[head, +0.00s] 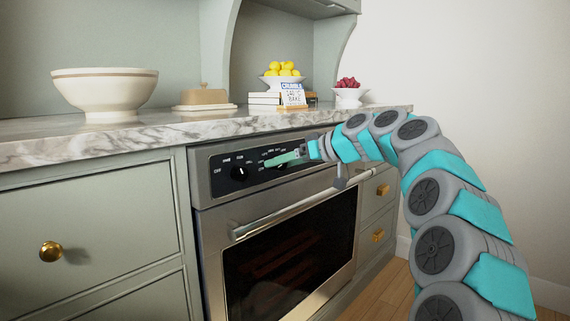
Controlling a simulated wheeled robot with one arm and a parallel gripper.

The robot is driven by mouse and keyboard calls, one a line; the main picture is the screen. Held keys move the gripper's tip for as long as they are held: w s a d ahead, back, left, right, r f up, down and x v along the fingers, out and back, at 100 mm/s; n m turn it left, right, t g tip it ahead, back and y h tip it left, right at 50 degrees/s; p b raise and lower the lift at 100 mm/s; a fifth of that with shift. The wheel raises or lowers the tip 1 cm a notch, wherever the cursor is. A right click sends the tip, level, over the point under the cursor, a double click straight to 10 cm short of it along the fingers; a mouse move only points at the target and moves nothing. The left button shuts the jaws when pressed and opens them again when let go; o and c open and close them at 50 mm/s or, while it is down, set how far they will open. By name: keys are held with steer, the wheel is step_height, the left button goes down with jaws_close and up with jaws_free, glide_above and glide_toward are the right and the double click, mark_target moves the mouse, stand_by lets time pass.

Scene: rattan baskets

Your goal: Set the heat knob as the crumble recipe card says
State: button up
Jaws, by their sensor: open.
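The oven's black control panel (225,165) is below the marble counter edge. Its left black knob (239,174) shows clearly, with small white words around it. A second dial with small white numbers lies to the right, mostly hidden behind my gripper (270,161). My gripper reaches in from the right with its green fingers at this dial. I cannot tell whether they touch its knob. The jaws are open. The recipe card (292,96) stands on the counter, with a blue "CRUMBLE" heading and "BAKE" below; its number is too small to read surely.
The oven handle (290,210) juts out below the panel. On the counter are a large cream bowl (106,92), a butter dish (204,97), a stand of lemons (281,72) and a bowl of red fruit (347,93). The left drawer has a brass knob (51,251).

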steer(key=shift+c, duration=0.2)
jaws_close()
stand_by(0.4)
